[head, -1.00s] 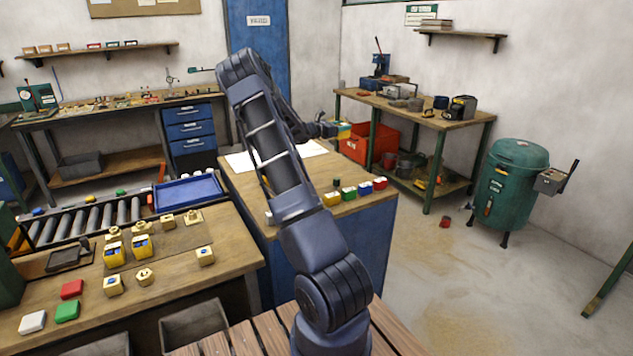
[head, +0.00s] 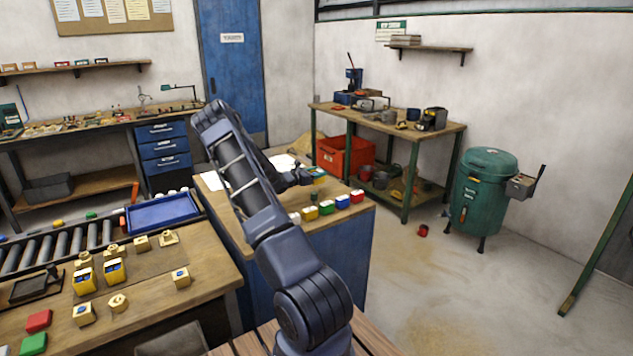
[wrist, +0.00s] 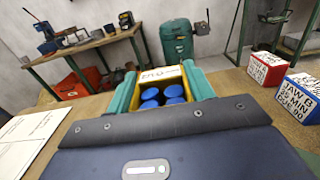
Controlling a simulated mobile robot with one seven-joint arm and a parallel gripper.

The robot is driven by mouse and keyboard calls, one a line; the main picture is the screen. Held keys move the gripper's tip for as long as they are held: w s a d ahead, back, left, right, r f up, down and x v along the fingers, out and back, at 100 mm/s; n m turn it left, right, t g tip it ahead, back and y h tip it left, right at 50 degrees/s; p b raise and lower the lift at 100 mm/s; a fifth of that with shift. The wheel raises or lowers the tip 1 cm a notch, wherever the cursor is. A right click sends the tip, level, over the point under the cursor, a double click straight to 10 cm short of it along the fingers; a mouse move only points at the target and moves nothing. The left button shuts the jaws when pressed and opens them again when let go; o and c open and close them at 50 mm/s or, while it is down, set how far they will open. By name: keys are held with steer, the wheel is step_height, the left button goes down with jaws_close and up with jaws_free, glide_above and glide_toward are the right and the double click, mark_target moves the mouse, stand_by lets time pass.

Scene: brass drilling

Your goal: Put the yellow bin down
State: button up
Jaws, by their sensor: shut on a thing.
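My gripper (wrist: 160,90) is shut on the yellow bin (wrist: 183,79), with a green finger against each side. The bin is open-topped, has a white label and holds several blue round-topped pieces. In the head view the yellow bin (head: 318,171) is small and partly hidden behind my gripper (head: 304,177). It is over the far right part of the blue-sided bench's wooden top (head: 235,222). I cannot tell whether its base touches the wood.
Several small coloured blocks stand along the bench's near right edge, including a green one (head: 326,208), a blue one (head: 342,201) and a red one (head: 357,196). White paper (wrist: 35,135) lies left of my gripper. A green drum (head: 484,195) stands beyond on the floor.

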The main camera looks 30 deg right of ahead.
mark_target(317, 180)
steer(key=shift+f, duration=1.95)
steer(key=shift+f, duration=0.1)
steer(key=o, duration=1)
